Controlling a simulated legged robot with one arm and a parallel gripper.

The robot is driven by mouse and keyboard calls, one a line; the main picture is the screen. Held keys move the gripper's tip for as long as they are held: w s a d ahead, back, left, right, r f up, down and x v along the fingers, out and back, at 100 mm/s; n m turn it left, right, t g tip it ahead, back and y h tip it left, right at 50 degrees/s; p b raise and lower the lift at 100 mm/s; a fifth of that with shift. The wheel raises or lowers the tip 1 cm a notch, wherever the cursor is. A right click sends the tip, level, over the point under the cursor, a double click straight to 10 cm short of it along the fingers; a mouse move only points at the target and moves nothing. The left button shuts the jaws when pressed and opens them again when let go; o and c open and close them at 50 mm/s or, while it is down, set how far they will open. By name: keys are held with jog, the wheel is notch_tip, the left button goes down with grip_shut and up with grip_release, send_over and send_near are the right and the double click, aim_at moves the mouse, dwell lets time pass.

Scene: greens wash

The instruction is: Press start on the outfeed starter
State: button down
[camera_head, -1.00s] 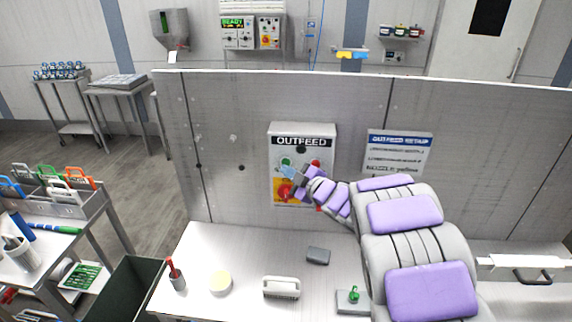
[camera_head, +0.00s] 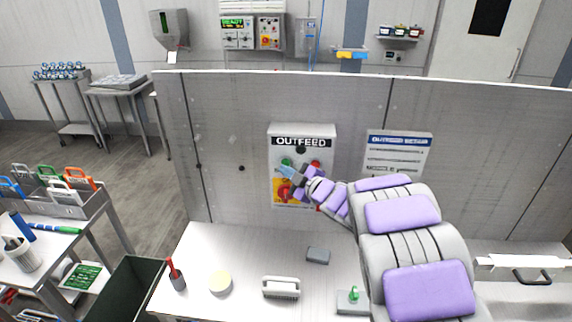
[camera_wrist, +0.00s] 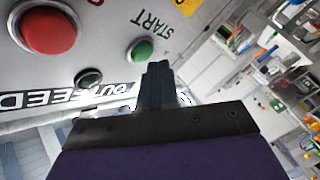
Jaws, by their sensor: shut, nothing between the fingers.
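The outfeed starter (camera_head: 328,140) is a pale box labelled OUTFEED, mounted on the grey wall panel. Its green button (camera_head: 286,162) is at the upper left of the face, and a red button (camera_head: 315,163) is to its right. In the wrist view the green button (camera_wrist: 140,52) sits beside the word START, with a large red button (camera_wrist: 48,28) to the left. My gripper (camera_wrist: 158,68) is shut and empty. Its tips are close to the green button and appear just apart from it. In the head view my gripper (camera_head: 284,170) covers the face just below the green button.
An instruction sign (camera_head: 398,152) hangs right of the starter. A dark bin (camera_head: 130,290) stands at the left.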

jog(key=shift+w+a, duration=0.2)
jog(key=shift+w, duration=0.05)
jog(key=shift+w+d+p, duration=0.1)
jog(key=shift+w+p, duration=0.35)
dwell(0.8)
jog(key=shift+s, duration=0.1)
jog(key=shift+s+b, duration=0.3)
jog(key=shift+s, duration=0.4)
jog(key=s+b, duration=0.1)
jog(key=s, duration=0.4)
jog(key=shift+b, duration=0.3)
